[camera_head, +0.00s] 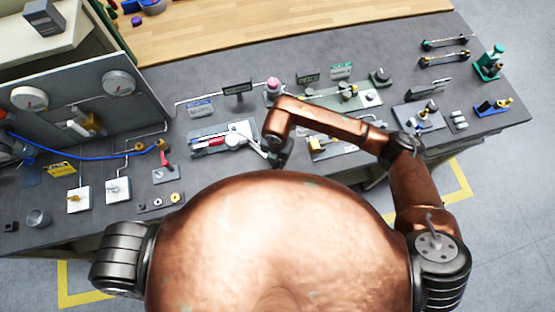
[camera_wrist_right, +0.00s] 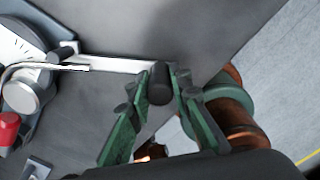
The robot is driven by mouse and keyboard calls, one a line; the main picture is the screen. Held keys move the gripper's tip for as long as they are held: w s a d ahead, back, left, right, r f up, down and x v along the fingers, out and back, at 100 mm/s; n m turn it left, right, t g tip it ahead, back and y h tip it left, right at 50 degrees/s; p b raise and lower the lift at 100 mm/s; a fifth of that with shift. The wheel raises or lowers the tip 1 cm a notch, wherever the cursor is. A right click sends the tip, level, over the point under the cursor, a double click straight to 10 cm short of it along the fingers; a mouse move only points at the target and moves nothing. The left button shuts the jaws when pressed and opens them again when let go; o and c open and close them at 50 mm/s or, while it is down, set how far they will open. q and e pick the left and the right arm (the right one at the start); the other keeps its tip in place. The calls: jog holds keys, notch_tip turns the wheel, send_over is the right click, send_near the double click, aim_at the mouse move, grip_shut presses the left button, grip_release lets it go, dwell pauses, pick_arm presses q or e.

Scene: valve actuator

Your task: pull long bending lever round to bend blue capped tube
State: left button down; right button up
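The tube bender (camera_head: 228,136) sits on the grey bench in the head view, with a white plate and a red part (camera_head: 214,142). Its long pale lever (camera_wrist_right: 115,65) runs right from the bender in the wrist view, ending in a dark upright grip (camera_wrist_right: 158,84). My right gripper (camera_wrist_right: 161,76) has its green fingers on either side of this grip, close against it. In the head view the right gripper (camera_head: 281,157) is small and dark at the lever's end. A thin silvery tube (camera_wrist_right: 42,65) lies along the bender; its blue cap cannot be made out. My left gripper is out of view.
A pink-topped fixture (camera_head: 273,86) and a green-grey base (camera_head: 345,96) stand behind my right arm. A panel with gauges (camera_head: 118,83) and a blue hose (camera_head: 80,152) is at the left. The bench front edge is close to my body.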

jog(key=o, duration=0.4)
jog(key=shift+a, duration=0.1)
jog(key=shift+o, duration=0.2)
notch_tip(320, 180, up, 12)
jog(key=shift+r, duration=0.1)
dwell(0.6)
